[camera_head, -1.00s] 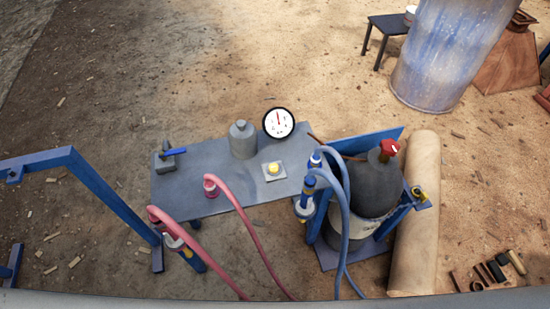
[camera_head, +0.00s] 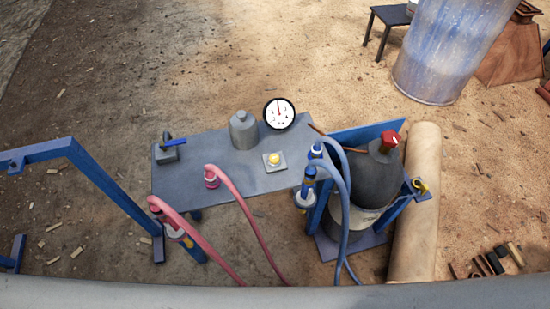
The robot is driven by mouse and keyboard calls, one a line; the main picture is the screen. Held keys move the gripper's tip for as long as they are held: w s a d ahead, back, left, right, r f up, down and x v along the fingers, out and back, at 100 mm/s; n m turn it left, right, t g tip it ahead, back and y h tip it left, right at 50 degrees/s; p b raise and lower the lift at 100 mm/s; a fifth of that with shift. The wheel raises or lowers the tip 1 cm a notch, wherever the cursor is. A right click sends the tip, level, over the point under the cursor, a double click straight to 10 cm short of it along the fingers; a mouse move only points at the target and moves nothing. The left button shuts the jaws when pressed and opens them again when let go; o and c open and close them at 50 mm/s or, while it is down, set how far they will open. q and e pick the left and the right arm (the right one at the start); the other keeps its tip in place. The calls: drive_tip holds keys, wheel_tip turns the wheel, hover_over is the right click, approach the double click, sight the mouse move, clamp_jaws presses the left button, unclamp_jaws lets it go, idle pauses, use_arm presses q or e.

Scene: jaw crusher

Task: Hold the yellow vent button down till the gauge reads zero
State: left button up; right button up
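The yellow vent button (camera_head: 274,158) sits on a small light square plate on the grey bench (camera_head: 225,165). Nothing touches the button. The round white gauge (camera_head: 279,114) with a black rim stands at the bench's back edge, behind the button. Its red needle points about straight up; the scale figures are too small to read. Neither of my grippers is in view.
Pink hoses (camera_head: 245,205) and blue hoses (camera_head: 345,200) arch in front. A dark cylinder with a red knob (camera_head: 390,140) stands right. A blue frame (camera_head: 85,165) is left.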

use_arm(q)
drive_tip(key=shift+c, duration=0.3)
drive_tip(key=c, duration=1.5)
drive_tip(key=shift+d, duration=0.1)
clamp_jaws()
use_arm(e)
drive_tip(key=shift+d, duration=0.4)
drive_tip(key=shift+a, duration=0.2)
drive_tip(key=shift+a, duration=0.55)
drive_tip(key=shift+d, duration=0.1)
